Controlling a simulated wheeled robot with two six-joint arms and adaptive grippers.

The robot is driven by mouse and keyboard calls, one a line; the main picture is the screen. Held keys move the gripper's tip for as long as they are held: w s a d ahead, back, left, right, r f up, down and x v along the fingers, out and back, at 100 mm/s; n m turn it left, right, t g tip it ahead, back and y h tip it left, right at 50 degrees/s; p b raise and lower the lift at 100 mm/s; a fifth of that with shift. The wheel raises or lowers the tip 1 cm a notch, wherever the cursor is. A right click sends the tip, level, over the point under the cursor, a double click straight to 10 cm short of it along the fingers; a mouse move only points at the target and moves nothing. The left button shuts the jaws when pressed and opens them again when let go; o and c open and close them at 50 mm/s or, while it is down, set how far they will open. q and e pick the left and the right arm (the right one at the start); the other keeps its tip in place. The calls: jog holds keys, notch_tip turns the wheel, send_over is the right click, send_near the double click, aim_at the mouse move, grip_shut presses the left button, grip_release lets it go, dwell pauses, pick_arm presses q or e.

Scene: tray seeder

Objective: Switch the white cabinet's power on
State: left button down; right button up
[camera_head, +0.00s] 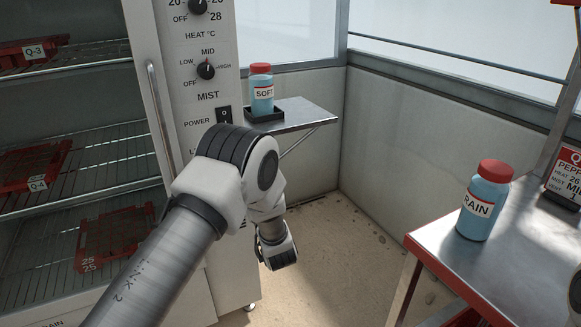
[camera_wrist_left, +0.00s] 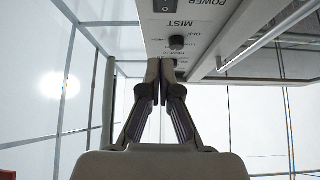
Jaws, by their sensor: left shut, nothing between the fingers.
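The white cabinet (camera_head: 195,60) stands at the left in the head view. Its black power switch (camera_head: 223,115) is on the front panel beside the POWER label, just above my left arm. The switch (camera_wrist_left: 165,5) also shows at the top edge of the wrist view, where the panel appears upside down. My left gripper (camera_wrist_left: 161,65) is shut and empty; its fingertips appear near the mist knob (camera_wrist_left: 177,42), and I cannot tell whether they touch the panel. In the head view my arm hides the lower panel, and the left gripper is not seen. My right gripper is not in view.
A SOFT bottle (camera_head: 261,92) stands in a black holder on a small shelf (camera_head: 305,113) right of the cabinet. The cabinet's long door handle (camera_head: 160,115) is left of the panel. Floor between is clear.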

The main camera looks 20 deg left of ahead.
aim_at(225, 119)
pick_arm(q)
jog(key=shift+n, duration=0.4)
jog(key=w+a+r, duration=0.1)
jog(key=w+a, duration=0.1)
jog(key=a, duration=0.1)
jog(key=w+a+r+b, duration=0.1)
jog(key=w+a+r, duration=0.1)
jog(key=w+a, duration=0.1)
jog(key=w+a+r, duration=0.1)
jog(key=w+a, duration=0.1)
jog(key=a, duration=0.2)
jog(key=shift+w+a+r+b, duration=0.1)
jog(key=shift+w+r+b, duration=0.15)
jog(key=shift+w+b, duration=0.15)
jog(key=shift+s+r, duration=0.1)
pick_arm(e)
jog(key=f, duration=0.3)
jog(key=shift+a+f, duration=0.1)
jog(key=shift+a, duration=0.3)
pick_arm(q)
jog(key=shift+w+a, duration=0.2)
jog(key=shift+w, duration=0.05)
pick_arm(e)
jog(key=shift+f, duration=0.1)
pick_arm(q)
jog(key=shift+f, duration=0.2)
